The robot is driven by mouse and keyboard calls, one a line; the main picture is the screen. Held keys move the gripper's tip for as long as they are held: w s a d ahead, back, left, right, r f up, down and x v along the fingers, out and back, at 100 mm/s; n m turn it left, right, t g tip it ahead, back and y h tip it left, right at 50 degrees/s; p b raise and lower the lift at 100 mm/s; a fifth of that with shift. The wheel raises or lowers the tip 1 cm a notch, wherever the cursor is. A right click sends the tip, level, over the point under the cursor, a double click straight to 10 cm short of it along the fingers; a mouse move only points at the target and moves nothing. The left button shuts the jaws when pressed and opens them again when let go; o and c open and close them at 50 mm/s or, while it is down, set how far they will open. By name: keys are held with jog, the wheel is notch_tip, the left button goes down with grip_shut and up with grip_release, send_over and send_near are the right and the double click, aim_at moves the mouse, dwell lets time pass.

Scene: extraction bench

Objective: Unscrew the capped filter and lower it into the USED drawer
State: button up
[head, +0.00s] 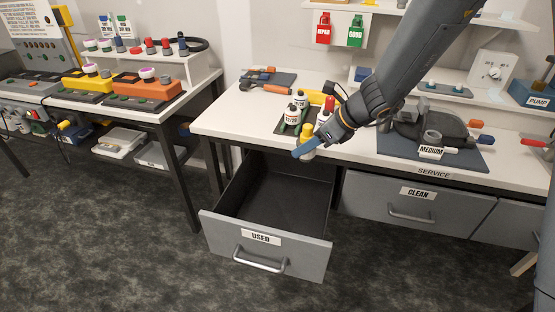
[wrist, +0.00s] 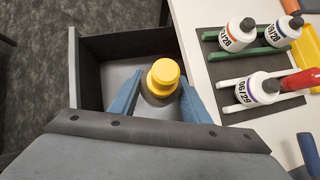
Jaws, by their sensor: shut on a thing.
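My gripper (head: 303,150) is shut on the capped filter (head: 307,133), which has a yellow cap. In the wrist view the yellow cap (wrist: 164,74) sits between my two blue fingers, with a darker ring below it; the lower body is hidden. The USED drawer (head: 222,229) is pulled open below the bench, and its inside looks empty. My gripper holds the filter above the back part of the drawer, close to the bench's front edge. The drawer's dark wall (wrist: 118,42) shows behind the filter in the wrist view.
White dated bottles (wrist: 236,33) stand in a rack on the bench, right beside my gripper. The CLEAN drawer (head: 370,197) is shut. A blue-grey mat (head: 466,161) with a dark fixture and MEDIUM label lies to the right. Floor in front is clear.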

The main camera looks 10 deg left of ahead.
jog(key=s+a+f+n+g, duration=0.2)
jog(key=s+a+n, duration=0.2)
jog(key=a, duration=0.3)
jog(key=shift+s+a+g+y+b, duration=0.15)
jog(key=shift+s+g+y+b, duration=0.2)
jog(key=shift+s, duration=0.2)
jog(key=shift+r, duration=0.1)
notch_tip(320, 180, down, 25)
jog(key=b, duration=1.9)
jog(key=o, duration=1.4)
